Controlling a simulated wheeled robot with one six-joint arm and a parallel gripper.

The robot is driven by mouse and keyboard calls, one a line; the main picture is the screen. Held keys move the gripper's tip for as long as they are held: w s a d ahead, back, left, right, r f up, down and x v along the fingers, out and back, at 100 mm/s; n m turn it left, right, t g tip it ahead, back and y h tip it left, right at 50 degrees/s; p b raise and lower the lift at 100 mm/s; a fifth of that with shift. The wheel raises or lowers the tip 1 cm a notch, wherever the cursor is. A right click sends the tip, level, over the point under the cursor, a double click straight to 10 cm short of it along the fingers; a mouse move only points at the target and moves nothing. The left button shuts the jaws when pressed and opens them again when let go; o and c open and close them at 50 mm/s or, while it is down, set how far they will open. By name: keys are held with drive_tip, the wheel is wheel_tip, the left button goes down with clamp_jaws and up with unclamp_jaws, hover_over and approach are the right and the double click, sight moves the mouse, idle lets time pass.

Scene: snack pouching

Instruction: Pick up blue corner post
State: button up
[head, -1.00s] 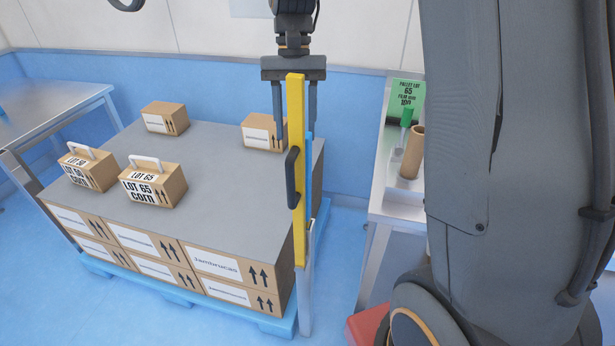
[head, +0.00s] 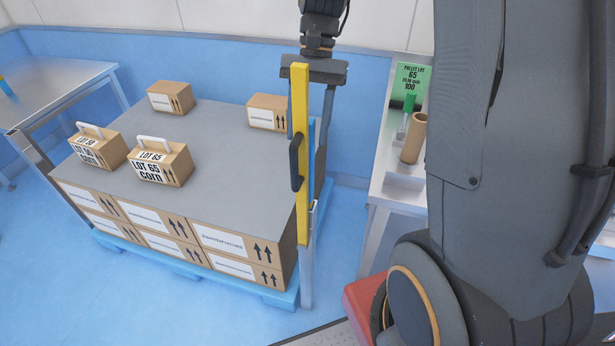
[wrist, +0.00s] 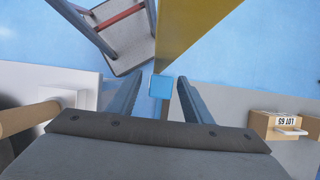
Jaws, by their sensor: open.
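The blue corner post (head: 311,150) stands upright at the near right corner of the box stack in the head view, mostly hidden behind a yellow bar (head: 301,90). In the wrist view the light blue square end of the post (wrist: 161,87) lies between my fingers. My gripper (head: 306,155) is open and points down, one finger on each side of the post. In the wrist view my gripper (wrist: 164,82) shows a gap on both sides of the post. I cannot tell whether either finger touches it.
The yellow bar with a black handle (head: 296,162) stands close in front of the post. The carton stack (head: 215,180) sits on a blue pallet (head: 190,270). A side table (head: 383,190) with a cardboard tube (head: 414,138) is close on the right. Blue floor is clear at front left.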

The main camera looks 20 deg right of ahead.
drive_tip(key=shift+f, duration=0.15)
clamp_jaws()
idle(0.4)
